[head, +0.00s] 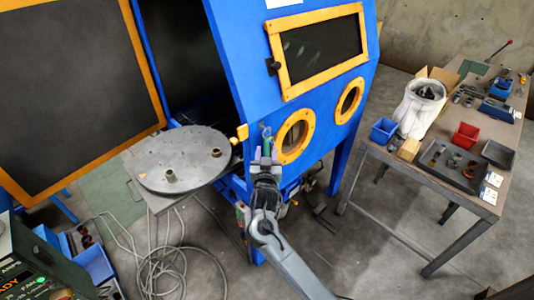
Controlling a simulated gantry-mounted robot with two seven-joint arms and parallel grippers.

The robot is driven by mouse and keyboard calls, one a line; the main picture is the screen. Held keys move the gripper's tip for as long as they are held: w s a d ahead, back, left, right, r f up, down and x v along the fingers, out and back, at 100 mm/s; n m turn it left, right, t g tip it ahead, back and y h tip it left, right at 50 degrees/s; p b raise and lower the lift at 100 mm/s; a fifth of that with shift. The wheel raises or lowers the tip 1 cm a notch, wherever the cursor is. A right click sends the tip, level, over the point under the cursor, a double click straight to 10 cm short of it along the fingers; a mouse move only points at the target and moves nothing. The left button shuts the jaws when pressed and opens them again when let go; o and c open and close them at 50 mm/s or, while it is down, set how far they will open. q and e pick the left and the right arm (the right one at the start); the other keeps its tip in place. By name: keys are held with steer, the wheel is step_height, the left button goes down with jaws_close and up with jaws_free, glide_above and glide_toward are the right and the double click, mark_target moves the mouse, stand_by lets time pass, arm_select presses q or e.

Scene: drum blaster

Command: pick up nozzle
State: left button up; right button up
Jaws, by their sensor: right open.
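My right gripper (266,154) is in front of the blue blast cabinet (235,60), just left of a round orange-framed port (296,136). Its fingers point up and are open. A small green piece (267,142) with a ring-like top shows at or between the fingertips; I cannot tell whether it touches them or whether it is the nozzle. Two small brass-coloured fittings (170,175) stand on the round grey turntable (180,158) to the left. My left gripper is not in view.
The cabinet's orange-framed door (75,90) stands open at left. A cable (170,265) lies coiled on the floor.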

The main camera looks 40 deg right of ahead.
mark_target(267, 144)
steer(key=shift+f+x, duration=0.15)
steer(key=shift+x, duration=1.15)
steer(key=shift+f+x, duration=0.1)
steer(key=shift+x, duration=1.2)
steer(key=shift+c, duration=0.3)
jaws_close()
